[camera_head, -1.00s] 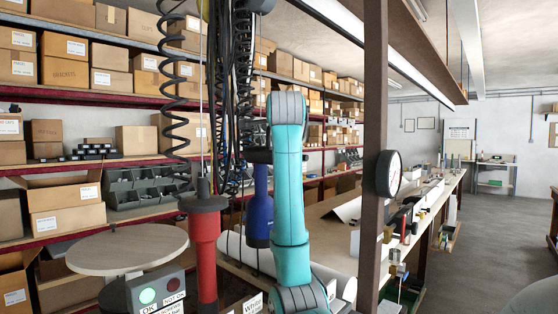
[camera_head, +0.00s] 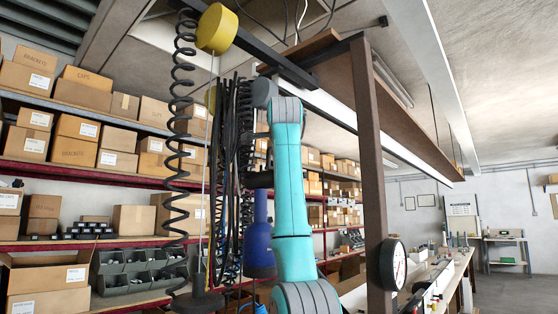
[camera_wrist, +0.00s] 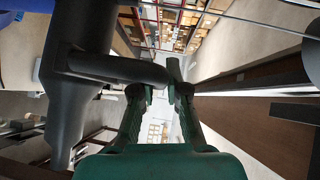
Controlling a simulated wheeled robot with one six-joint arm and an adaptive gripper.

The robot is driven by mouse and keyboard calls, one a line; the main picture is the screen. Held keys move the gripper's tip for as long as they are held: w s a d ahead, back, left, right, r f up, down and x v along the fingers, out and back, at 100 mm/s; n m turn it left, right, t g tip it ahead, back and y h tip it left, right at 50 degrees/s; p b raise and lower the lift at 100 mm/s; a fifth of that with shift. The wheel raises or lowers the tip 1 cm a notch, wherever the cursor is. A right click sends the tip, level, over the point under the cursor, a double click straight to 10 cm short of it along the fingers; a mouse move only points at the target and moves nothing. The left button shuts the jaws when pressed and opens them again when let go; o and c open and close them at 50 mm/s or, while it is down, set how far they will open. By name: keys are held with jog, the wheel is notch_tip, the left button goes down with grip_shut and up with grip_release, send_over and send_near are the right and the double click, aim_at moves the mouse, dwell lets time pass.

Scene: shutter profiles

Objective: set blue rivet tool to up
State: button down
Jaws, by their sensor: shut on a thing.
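The blue rivet tool (camera_head: 259,245) hangs upright in the middle of the head view, just left of my teal arm, with a dark upper part. In the wrist view its dark grey body (camera_wrist: 85,35) fills the upper left, with a bit of blue (camera_wrist: 45,35) at the edge. A dark side bar reaches from the body to my green fingertips. My gripper (camera_wrist: 158,88) is shut on the tool at this bar. The exact contact is partly hidden. In the head view the grip is hard to make out against dark hoses.
Black coiled hoses (camera_head: 177,130) and cables hang left of the tool. A yellow balancer (camera_head: 217,29) hangs above. A brown post (camera_head: 370,160) with a round gauge (camera_head: 392,265) stands right of my arm. Shelves of cardboard boxes (camera_head: 75,150) line the back.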

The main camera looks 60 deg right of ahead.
jog(key=shift+a+r, duration=0.15)
jog(key=shift+r, duration=0.2)
jog(key=c, duration=1.2)
grip_release()
jog(key=shift+f, duration=0.1)
jog(key=v, duration=1.1)
jog(key=shift+s+a+f, duration=0.1)
jog(key=shift+s+a, duration=0.15)
jog(key=shift+a, duration=0.1)
